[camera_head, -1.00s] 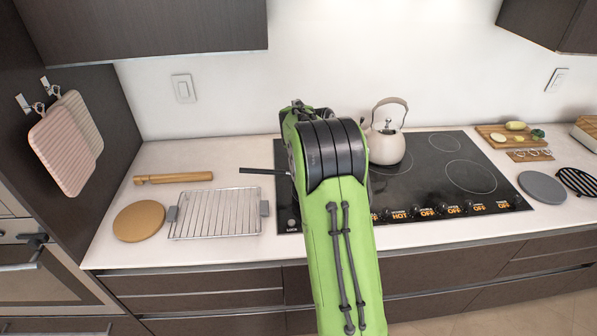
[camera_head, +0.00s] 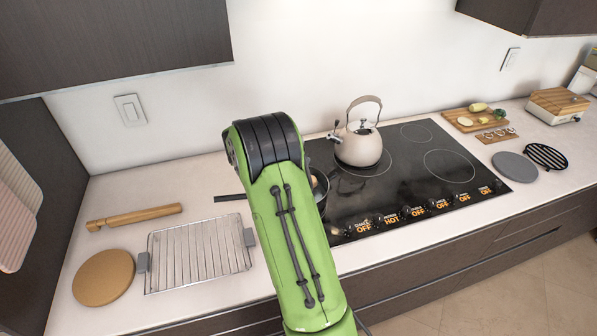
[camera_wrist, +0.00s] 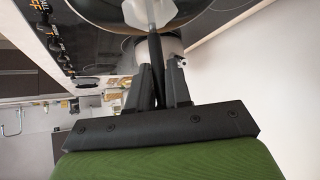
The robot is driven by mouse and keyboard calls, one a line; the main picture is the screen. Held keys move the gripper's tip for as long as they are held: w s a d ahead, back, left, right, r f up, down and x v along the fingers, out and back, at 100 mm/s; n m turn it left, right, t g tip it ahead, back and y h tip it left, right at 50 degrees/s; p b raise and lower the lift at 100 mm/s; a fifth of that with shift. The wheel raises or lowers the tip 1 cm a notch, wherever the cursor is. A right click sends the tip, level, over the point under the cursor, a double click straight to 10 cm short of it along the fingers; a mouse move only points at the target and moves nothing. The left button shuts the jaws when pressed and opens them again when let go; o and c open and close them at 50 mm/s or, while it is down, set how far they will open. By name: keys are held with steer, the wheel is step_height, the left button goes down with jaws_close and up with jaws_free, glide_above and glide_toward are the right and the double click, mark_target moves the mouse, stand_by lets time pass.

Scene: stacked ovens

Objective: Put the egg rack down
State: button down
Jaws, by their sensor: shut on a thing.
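My gripper (camera_wrist: 158,66) is shut on a thin dark upright rod (camera_wrist: 155,46) in the wrist view. The rod appears to be the handle of the egg rack. Pale egg-like shapes (camera_wrist: 150,12) show around the rod's far end, cut by the frame's top edge. A dark round pot (camera_wrist: 95,10) with a shiny rim shows behind them. In the head view the pot (camera_head: 321,187) is on the cooktop, mostly hidden behind my green arm, its long handle (camera_head: 228,197) pointing left. My gripper is hidden there. I cannot tell whether the rack touches the pot's bottom.
A kettle (camera_head: 358,147) stands on the black cooktop (camera_head: 400,185), right of the pot. Cutting boards (camera_head: 465,122) and trivets (camera_head: 515,167) lie on the right.

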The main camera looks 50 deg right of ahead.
step_height(320, 180, down, 3)
steer(key=shift+f+b, duration=0.25)
steer(key=shift+b, duration=0.1)
steer(key=c, duration=1.1)
jaws_free()
steer(key=shift+o, duration=0.2)
